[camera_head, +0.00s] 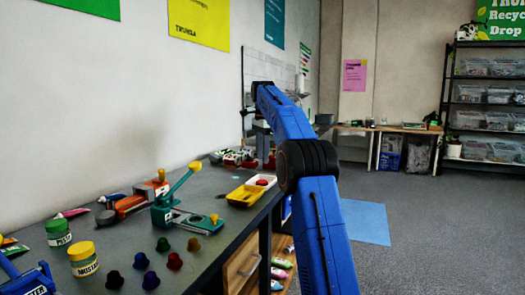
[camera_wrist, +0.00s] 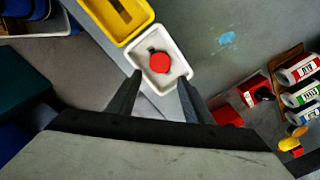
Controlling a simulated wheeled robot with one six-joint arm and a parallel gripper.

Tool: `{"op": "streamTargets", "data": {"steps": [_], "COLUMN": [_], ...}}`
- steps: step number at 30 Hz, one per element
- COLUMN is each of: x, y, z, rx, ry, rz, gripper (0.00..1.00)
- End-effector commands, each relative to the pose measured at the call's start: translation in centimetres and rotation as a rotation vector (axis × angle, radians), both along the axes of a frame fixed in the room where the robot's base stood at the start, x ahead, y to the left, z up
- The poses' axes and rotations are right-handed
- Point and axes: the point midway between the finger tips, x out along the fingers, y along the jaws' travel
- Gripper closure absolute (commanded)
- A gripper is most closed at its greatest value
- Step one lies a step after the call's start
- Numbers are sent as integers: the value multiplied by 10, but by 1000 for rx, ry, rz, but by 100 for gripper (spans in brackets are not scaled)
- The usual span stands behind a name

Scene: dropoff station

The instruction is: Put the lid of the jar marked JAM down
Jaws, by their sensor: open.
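A red round piece (camera_wrist: 160,62), which looks like a lid, lies in a small white tray (camera_wrist: 178,79) in the wrist view, with a dark shape around or under it. In the head view the red piece (camera_head: 262,182) shows in the white tray on the bench. My gripper (camera_wrist: 160,76) is open. Its two fingers point toward the white tray, one on each side of its near end, with nothing held between them. The gap in height cannot be told. I cannot read a JAM mark on any jar.
A yellow tray (camera_wrist: 123,13) adjoins the white one. Jars with green (camera_head: 57,226) and yellow (camera_head: 81,251) lids stand at the bench's left. Labelled cylinders (camera_wrist: 300,70) are at the wrist view's right.

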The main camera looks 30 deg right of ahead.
Motion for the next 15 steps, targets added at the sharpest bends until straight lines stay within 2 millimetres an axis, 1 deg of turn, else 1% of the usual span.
{"op": "streamTargets", "data": {"steps": [3,6,15], "x": [1,0,0], "y": [0,0,0], "z": [12,18,22], "rx": [0,0,0], "ry": [-2,-1,1], "rz": [0,0,0], "gripper": [54,54,54]}}
